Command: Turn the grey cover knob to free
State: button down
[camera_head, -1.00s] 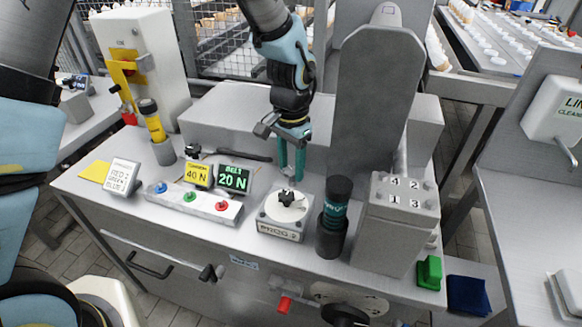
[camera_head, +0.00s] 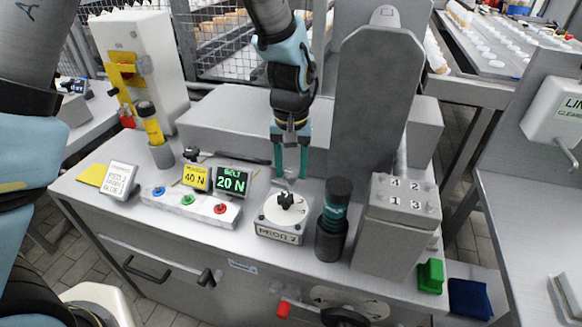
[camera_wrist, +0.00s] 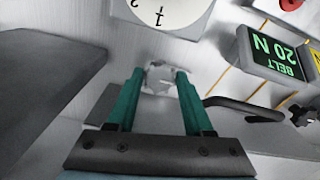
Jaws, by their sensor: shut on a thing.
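The grey cover knob (camera_wrist: 158,80) is a small pale grey piece between my fingertips in the wrist view, set on the grey worktop. In the head view it is a small grey shape (camera_head: 289,183) just behind the white dial, mostly hidden by the fingers. My gripper (camera_head: 291,177) points down with two green fingers, shut on the knob from both sides. In the wrist view the gripper (camera_wrist: 159,75) has a finger on each side of it. Any mark for the free position cannot be made out.
The white dial with a black knob (camera_head: 285,201) stands just in front. A dark cylinder (camera_head: 332,220) stands to the right. The BELT 20 N display (camera_head: 234,180) and a button strip (camera_head: 190,205) lie left. A black bent lever (camera_wrist: 245,107) is close by.

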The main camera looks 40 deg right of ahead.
aim_at(290, 173)
dwell(0.5)
jog(key=shift+c, duration=1.5)
grip_release()
jog(key=shift+r, duration=0.1)
notch_tip(290, 173, up, 11)
jog(key=b, duration=0.1)
jog(key=shift+f+b, duration=0.2)
jog(key=shift+b, duration=0.15)
jog(key=w+a+n, duration=0.4)
jog(key=w+a, duration=0.9)
jog(key=a, duration=0.6)
jog(key=a+f+n, duration=0.1)
jog(key=a+n, duration=0.1)
jog(key=a, duration=0.9)
jog(key=a+f+n+t, duration=0.1)
jog(key=a+n, duration=0.1)
jog(key=a, duration=0.9)
jog(key=shift+s+f+t, duration=0.2)
jog(key=shift+f+t, duration=0.1)
